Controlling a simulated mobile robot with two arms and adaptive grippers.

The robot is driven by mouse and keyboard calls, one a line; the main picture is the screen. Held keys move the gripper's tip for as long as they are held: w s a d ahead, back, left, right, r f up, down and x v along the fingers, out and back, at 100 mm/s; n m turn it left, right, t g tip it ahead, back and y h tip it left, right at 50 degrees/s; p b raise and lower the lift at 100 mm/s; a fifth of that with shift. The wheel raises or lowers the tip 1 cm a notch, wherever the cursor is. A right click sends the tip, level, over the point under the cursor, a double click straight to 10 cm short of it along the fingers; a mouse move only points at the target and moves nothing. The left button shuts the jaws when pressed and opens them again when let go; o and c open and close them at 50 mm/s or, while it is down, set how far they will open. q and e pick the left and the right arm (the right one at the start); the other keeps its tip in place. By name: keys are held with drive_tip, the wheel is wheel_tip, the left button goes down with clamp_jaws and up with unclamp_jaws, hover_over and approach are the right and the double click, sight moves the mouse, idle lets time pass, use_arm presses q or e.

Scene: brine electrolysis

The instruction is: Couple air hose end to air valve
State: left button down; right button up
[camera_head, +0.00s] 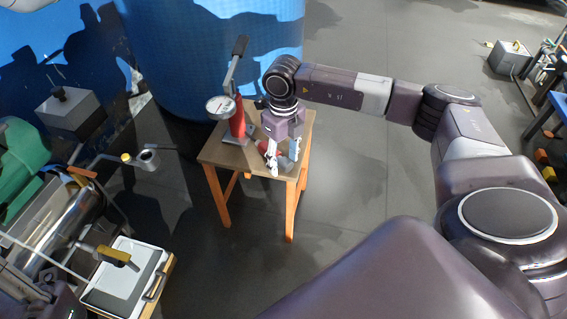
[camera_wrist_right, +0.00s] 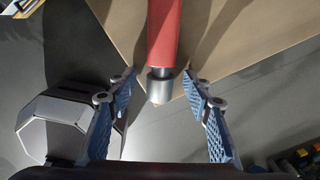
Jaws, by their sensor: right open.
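A red hose end (camera_wrist_right: 163,35) with a grey metal coupling (camera_wrist_right: 160,88) at its tip shows in the right wrist view, over the edge of a small wooden table. My right gripper (camera_wrist_right: 160,85) is open, with one finger on each side of the coupling and a visible gap to both. In the head view my right gripper (camera_head: 272,160) points down over the front of the small table (camera_head: 222,154), and partly hides the red hose end there. I cannot tell for certain which fitting is the air valve. My left gripper is not clearly visible.
A red hand pump with a gauge (camera_head: 220,106) stands on the table, left of my right gripper. A blue tank (camera_head: 200,60) rises behind. Open floor (camera_head: 345,215) lies right of the table.

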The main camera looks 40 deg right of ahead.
clamp_jaws()
idle(0.3)
drive_tip(key=shift+r, duration=0.1)
